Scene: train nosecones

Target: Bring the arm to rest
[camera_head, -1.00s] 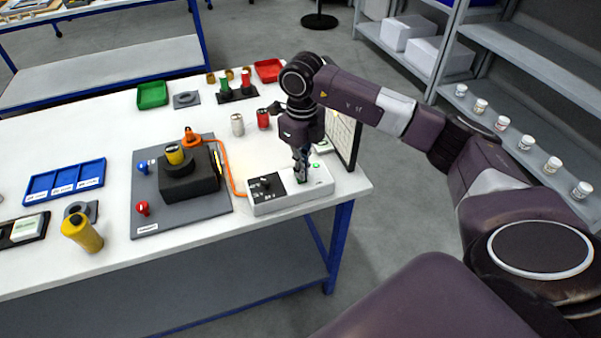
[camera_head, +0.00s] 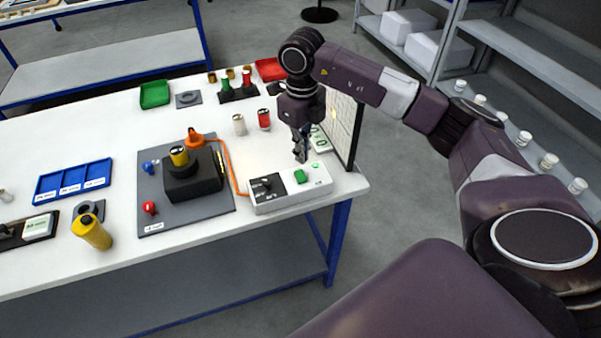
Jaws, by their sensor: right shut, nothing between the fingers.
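My right arm reaches in from the right over the white table (camera_head: 120,130). My right gripper (camera_head: 301,156) points down, shut and empty. It hangs above the back part of a grey-white control box (camera_head: 285,198), apart from its top as far as I can see. The box carries a black knob (camera_head: 266,184), a green button (camera_head: 300,176) and a small lit green light (camera_head: 315,165). My left gripper is not in view.
A panel (camera_head: 343,128) stands upright right of the gripper. Left of the box lies a grey plate (camera_head: 190,212) with a black block (camera_head: 192,187) and orange cable (camera_head: 231,170). A yellow cylinder (camera_head: 92,232), blue tray (camera_head: 75,183) and red can (camera_head: 264,119) stand around.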

